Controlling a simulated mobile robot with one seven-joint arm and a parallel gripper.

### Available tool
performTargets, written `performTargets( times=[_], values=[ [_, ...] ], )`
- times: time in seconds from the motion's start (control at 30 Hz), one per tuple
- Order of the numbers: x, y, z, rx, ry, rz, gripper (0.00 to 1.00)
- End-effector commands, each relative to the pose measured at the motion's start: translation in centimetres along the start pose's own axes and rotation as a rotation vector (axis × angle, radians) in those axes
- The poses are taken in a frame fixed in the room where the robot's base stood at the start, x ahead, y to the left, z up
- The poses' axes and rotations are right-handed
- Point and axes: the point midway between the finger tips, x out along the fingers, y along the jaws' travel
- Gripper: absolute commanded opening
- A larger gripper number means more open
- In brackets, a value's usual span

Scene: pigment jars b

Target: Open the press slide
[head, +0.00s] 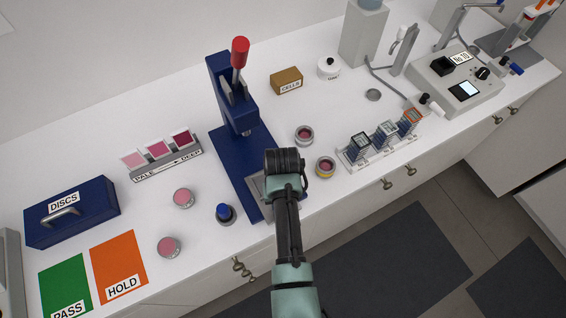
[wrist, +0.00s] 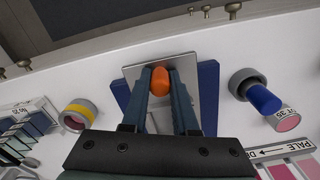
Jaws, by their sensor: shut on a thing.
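The blue press (head: 232,100) stands on the white counter, with a red-topped lever (head: 240,52). Its slide is a grey metal plate (wrist: 132,74) on the front of the blue base; it also shows in the head view (head: 256,188), partly hidden by my gripper. An orange knob (wrist: 160,82) stands on the slide. My gripper (wrist: 161,76) has a finger on each side of this knob and is shut on it. In the head view my gripper (head: 284,180) is over the front of the press base, and its fingertips are hidden.
A yellow-banded jar (head: 325,167) and another open jar (head: 304,135) stand on the right. The counter's front edge is near.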

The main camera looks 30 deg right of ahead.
Motion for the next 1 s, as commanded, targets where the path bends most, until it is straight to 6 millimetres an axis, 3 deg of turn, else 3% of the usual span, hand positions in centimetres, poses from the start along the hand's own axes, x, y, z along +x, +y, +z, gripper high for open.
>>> performTargets(
  times=[0.03,0.2,0.63,0.77,1.0],
  values=[
    [-0.1,0.0,-0.2,0.001,0.006,0.0,0.29],
    [-0.1,0.0,-0.2,0.0,0.005,0.0,0.57],
    [-1.0,0.0,-0.2,0.0,0.007,0.001,0.57],
    [-2.9,0.0,-0.2,-0.001,0.009,0.001,0.57],
    [-8.2,0.0,-0.2,0.0,0.012,0.0,0.57]
  ],
)
